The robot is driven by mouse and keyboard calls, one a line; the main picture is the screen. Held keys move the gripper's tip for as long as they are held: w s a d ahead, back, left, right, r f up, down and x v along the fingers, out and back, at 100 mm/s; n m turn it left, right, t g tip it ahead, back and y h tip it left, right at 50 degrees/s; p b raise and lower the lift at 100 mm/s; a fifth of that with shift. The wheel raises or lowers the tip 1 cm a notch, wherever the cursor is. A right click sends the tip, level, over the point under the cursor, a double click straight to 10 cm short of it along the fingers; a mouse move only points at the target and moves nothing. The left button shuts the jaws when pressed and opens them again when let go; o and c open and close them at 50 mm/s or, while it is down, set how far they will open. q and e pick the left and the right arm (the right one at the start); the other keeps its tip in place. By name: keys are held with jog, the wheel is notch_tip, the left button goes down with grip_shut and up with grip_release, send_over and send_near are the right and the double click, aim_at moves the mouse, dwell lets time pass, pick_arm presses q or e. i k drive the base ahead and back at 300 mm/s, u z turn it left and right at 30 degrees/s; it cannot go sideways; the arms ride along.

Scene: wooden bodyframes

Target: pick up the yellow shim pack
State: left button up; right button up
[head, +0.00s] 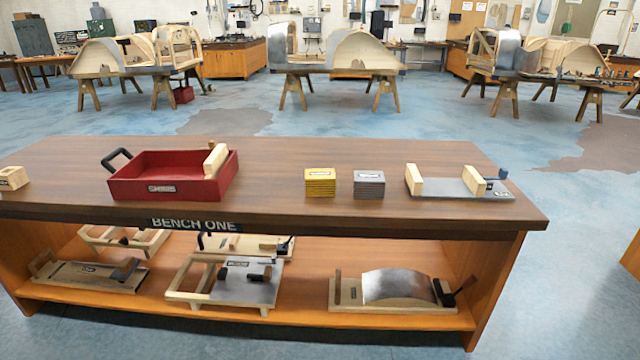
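The yellow shim pack (320,183) is a small stack of thin layers with a dark label on top. It sits on the brown bench top (270,205), right of the middle. A grey shim pack (369,185) of like size sits just to its right, with a small gap between them. Neither of my grippers is in the head view.
A red tray (172,188) with a black handle and a wooden block stands left of the packs. A grey plate fixture (459,187) with wooden blocks lies to the right. A small wooden block (13,178) is at far left. The lower shelf (310,285) holds several fixtures.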

aim_at(318, 182)
jog(key=u, duration=0.25)
jog(key=i, duration=0.35)
jog(key=u, duration=0.65)
jog(key=i, duration=1.2)
jog(key=z, duration=0.8)
jog(key=i, duration=0.7)
jog(key=z, duration=0.7)
